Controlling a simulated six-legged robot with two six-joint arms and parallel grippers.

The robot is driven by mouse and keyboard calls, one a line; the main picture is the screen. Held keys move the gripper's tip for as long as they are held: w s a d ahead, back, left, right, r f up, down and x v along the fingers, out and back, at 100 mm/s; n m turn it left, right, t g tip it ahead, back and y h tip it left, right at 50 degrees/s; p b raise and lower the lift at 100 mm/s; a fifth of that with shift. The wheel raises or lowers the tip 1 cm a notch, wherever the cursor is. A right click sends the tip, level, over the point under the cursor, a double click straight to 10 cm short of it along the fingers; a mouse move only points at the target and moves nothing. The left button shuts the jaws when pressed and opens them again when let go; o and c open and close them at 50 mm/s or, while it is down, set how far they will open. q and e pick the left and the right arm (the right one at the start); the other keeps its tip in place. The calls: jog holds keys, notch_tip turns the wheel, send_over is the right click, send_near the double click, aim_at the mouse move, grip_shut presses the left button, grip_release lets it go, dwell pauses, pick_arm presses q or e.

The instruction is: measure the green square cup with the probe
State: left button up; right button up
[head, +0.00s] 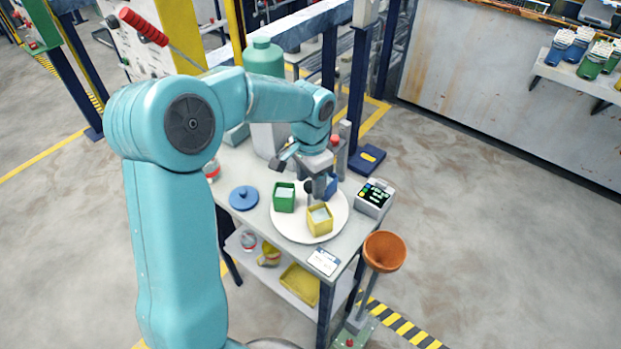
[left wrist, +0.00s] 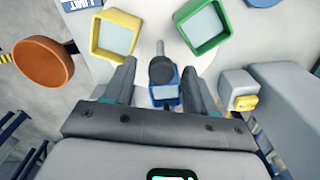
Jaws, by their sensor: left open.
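The green square cup (head: 284,197) stands on a round white plate (head: 284,228), pale inside. It also shows at upper right in the left wrist view (left wrist: 206,24). My left gripper (head: 318,186) is above the plate, to the right of the green cup and apart from it. Its jaws are open. In the left wrist view, a dark round knob with a short grey rod (left wrist: 161,70), seemingly the probe, lies between and beyond the fingertips. A blue square-sided thing (head: 332,181) is behind the gripper, partly hidden; I cannot tell whether the probe touches it. My right gripper is not in view.
A yellow square cup (head: 320,220) stands at the plate's front. A blue lid (head: 243,198) lies left of the plate. A green bottle (head: 264,58) is behind.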

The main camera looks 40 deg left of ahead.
pick_arm(q)
jog(key=shift+s+r, duration=0.1)
jog(key=shift+s, duration=0.05)
jog(key=shift+c, duration=1)
grip_shut()
